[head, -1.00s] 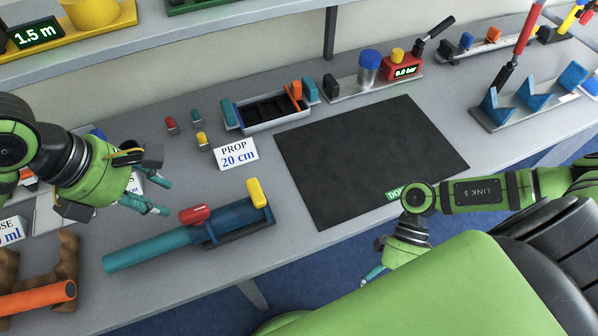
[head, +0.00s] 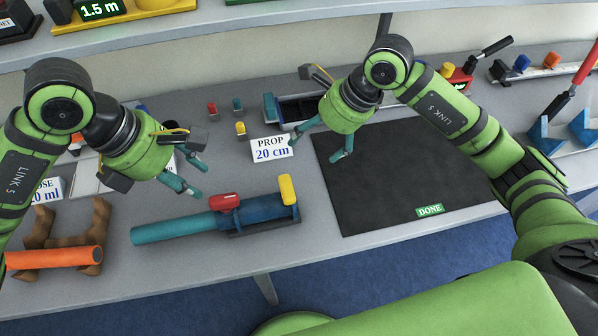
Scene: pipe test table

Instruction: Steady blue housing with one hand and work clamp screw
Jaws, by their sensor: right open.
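The blue housing (head: 258,212) lies on the table with a teal pipe (head: 175,228) running out of its left end. A red piece (head: 224,201) sits on top near the pipe, and a yellow upright piece (head: 288,190) stands at the right end. I cannot tell which of these is the clamp screw. My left gripper (head: 201,180) is open and empty, above and left of the red piece, apart from it. My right gripper (head: 312,157) is open and empty, up and right of the yellow piece, beside the PROP card.
The PROP 20 cm card (head: 270,149) stands behind the housing, with small red, teal and yellow pieces nearby. A black mat (head: 400,195) with a DONE label lies to the right. An orange pipe (head: 55,257) rests on brown supports at the left. Table in front of the housing is clear.

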